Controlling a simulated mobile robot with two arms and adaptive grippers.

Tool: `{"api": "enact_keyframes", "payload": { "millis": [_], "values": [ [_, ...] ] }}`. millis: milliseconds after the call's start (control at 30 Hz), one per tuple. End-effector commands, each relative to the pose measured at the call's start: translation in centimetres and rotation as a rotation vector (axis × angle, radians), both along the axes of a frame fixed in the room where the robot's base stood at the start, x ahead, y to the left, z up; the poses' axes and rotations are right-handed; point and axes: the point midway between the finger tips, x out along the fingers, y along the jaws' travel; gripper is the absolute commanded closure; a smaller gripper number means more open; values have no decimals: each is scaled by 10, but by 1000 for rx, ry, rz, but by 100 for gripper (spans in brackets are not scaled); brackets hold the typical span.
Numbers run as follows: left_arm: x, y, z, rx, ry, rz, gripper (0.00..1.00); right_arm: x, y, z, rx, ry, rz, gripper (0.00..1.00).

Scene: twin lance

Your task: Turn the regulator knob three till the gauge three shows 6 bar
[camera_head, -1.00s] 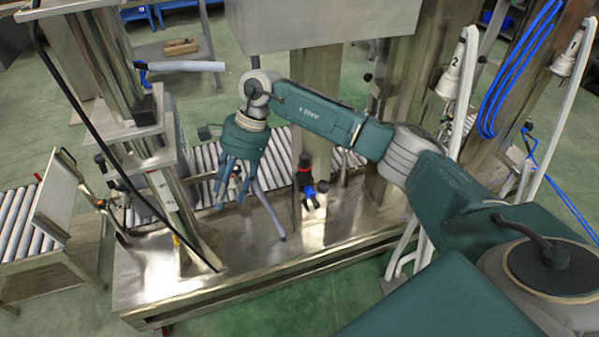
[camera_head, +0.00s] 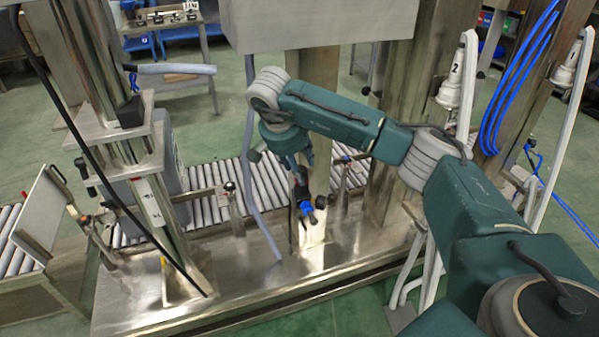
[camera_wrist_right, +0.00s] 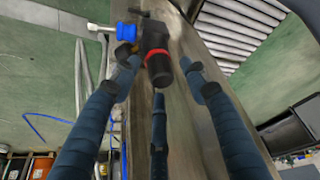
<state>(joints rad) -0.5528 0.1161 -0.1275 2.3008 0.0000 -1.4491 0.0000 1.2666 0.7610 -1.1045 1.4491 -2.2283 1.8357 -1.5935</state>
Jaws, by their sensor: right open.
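A regulator with a black body and a blue part (camera_head: 306,205) is mounted on the steel post in the head view. In the right wrist view its black knob (camera_wrist_right: 160,72) has a red ring, with the blue part (camera_wrist_right: 125,33) to the left. My right gripper (camera_wrist_right: 158,78) is open, its three dark fingers spread around the knob end; I cannot tell whether any finger touches it. In the head view the gripper (camera_head: 301,168) points down just above the regulator and partly hides it. No readable gauge face shows. My left gripper is not in view.
A steel bench (camera_head: 150,290) carries the posts, with a roller conveyor (camera_head: 215,180) behind. A grey hose (camera_head: 262,215) hangs left of my gripper.

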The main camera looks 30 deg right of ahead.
Motion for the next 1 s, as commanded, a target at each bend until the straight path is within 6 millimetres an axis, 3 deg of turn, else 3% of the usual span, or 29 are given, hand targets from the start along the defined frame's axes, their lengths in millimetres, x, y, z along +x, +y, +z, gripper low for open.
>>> {"api": "enact_keyframes", "payload": {
  "millis": [167,467,667,933,1000],
  "values": [
    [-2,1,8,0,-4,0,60,2,-5,-13,1,0,0,55],
    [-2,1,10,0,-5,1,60,3,-5,-15,1,0,0,55],
    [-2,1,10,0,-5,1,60,3,-5,-14,1,-2,1,95],
    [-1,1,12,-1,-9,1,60,4,-4,-13,2,-3,-6,97],
    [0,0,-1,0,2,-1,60,4,-4,-12,3,-2,-24,97]
  ]
}}
